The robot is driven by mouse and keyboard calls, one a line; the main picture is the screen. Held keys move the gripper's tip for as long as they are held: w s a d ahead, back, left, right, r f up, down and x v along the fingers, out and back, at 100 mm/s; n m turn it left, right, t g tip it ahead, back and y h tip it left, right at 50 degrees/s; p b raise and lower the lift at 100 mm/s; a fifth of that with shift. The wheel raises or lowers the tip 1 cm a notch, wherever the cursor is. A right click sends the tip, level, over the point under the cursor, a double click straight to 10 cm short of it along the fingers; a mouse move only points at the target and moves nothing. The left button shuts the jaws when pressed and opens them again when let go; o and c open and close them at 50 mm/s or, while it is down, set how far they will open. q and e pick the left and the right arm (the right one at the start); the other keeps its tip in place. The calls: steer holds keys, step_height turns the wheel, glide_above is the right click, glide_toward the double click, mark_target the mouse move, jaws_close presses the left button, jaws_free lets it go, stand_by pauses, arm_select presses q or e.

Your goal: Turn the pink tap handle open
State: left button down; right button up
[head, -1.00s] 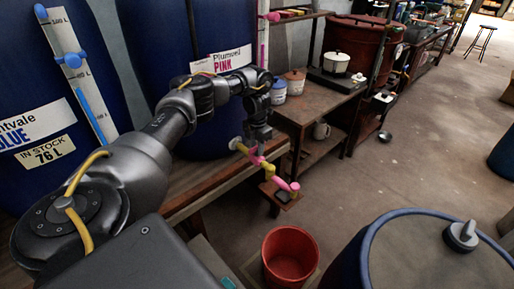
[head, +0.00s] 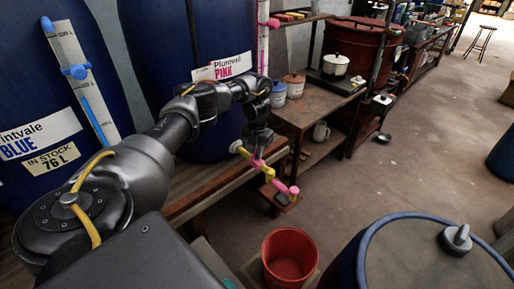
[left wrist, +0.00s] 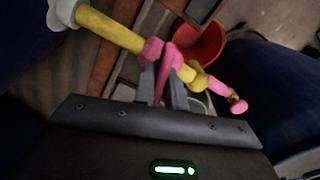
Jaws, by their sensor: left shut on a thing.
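The tap is a pink and yellow pipe (head: 270,174) that sticks out from the pink vat (head: 172,52), with a pink spout end. In the left wrist view, the pink tap handle (left wrist: 163,84) stands up from the pipe (left wrist: 112,30) between the two fingers. My left gripper (head: 259,152) is at the handle, above the pipe, and shut on it; in the left wrist view its fingers (left wrist: 163,92) flank the handle. The fingers partly hide the handle in the head view. My right gripper is not in view.
A red bucket (head: 289,257) stands on the floor below and in front of the spout. A blue drum (head: 430,258) with a grey lid is at the lower right. A wooden table (head: 322,112) with jars and a pot stands behind the tap. The floor at right is mostly clear.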

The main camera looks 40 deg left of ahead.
arm_select(q)
steer(key=shift+r+n+p, duration=0.15)
steer(key=shift+n+p, duration=0.3)
steer(key=shift+n, duration=0.55)
steer(key=shift+n+p, duration=0.45)
steer(key=shift+n, duration=0.95)
steer(key=n+p, duration=0.2)
steer(key=n, duration=0.3)
steer(key=shift+w+a+n+p, duration=0.1)
steer(key=shift+n+p, duration=0.8)
steer(key=shift+n, duration=1.2)
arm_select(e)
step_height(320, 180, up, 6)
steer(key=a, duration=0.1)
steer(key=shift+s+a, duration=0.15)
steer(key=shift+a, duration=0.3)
arm_select(q)
steer(key=c, duration=1.4)
jaws_free()
steer(key=shift+c, duration=0.2)
